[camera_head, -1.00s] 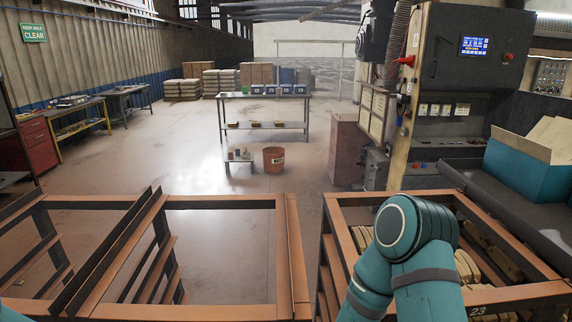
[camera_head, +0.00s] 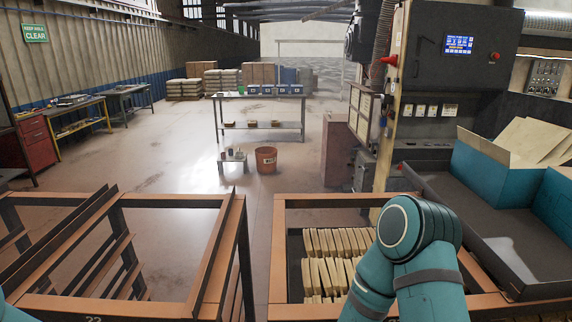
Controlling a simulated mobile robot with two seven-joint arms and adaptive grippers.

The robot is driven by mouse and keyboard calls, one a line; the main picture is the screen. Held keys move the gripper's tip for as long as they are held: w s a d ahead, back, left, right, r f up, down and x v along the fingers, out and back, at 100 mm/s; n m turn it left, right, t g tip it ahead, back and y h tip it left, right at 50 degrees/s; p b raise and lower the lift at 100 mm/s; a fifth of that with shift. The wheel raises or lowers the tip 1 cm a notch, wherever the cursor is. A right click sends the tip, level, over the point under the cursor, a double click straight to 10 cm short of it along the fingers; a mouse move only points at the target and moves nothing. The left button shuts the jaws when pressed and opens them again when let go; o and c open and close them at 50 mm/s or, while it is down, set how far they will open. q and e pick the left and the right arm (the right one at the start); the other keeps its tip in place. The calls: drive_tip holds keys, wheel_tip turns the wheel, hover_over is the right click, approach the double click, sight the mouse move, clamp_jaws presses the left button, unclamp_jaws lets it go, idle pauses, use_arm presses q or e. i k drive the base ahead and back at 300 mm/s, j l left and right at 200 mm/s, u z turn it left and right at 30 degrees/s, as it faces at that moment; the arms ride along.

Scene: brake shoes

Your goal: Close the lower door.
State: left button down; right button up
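I cannot make out a lower door for certain in this view. A large dark machine (camera_head: 452,65) with a blue screen (camera_head: 459,44) stands at the right. Its lower part is partly hidden by the rack, the dark tray and my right arm. My teal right arm comes up from the bottom edge at the right, but its gripper is out of view. Only a sliver of my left arm shows at the bottom left corner, and its gripper is also out of view.
Orange-framed racks stand close in front; the right rack (camera_head: 325,202) holds rows of tan brake shoes (camera_head: 330,245). The left rack (camera_head: 165,200) looks empty. A dark tray (camera_head: 500,225) with teal boxes (camera_head: 484,165) lies right. Open floor stretches beyond, with a bucket (camera_head: 266,160).

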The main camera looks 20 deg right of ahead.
sight(556, 112)
drive_tip(key=k+l, duration=0.1)
drive_tip(key=l, duration=0.4)
drive_tip(key=k+l, duration=0.1)
drive_tip(key=l, duration=0.35)
drive_tip(key=k+l, duration=0.15)
drive_tip(key=l, duration=0.2)
drive_tip(key=k+l, duration=0.2)
drive_tip(key=l, duration=0.2)
drive_tip(key=k+l, duration=0.15)
drive_tip(key=l, duration=0.2)
drive_tip(key=k+l+u, duration=0.1)
drive_tip(key=l, duration=0.25)
drive_tip(key=k+l, duration=0.25)
drive_tip(key=l, duration=0.15)
drive_tip(key=k+l, duration=0.15)
drive_tip(key=l, duration=0.45)
drive_tip(key=k+l, duration=0.15)
drive_tip(key=l, duration=0.45)
drive_tip(key=k+l+u, duration=0.1)
drive_tip(key=l, duration=0.5)
drive_tip(key=k+l, duration=0.2)
drive_tip(key=l, duration=0.4)
drive_tip(key=k+l, duration=0.15)
drive_tip(key=l, duration=0.45)
drive_tip(key=k+l, duration=0.15)
drive_tip(key=l, duration=0.45)
drive_tip(key=k+l+u, duration=0.1)
drive_tip(key=l, duration=0.5)
drive_tip(key=k+l, duration=0.25)
drive_tip(key=l, duration=0.35)
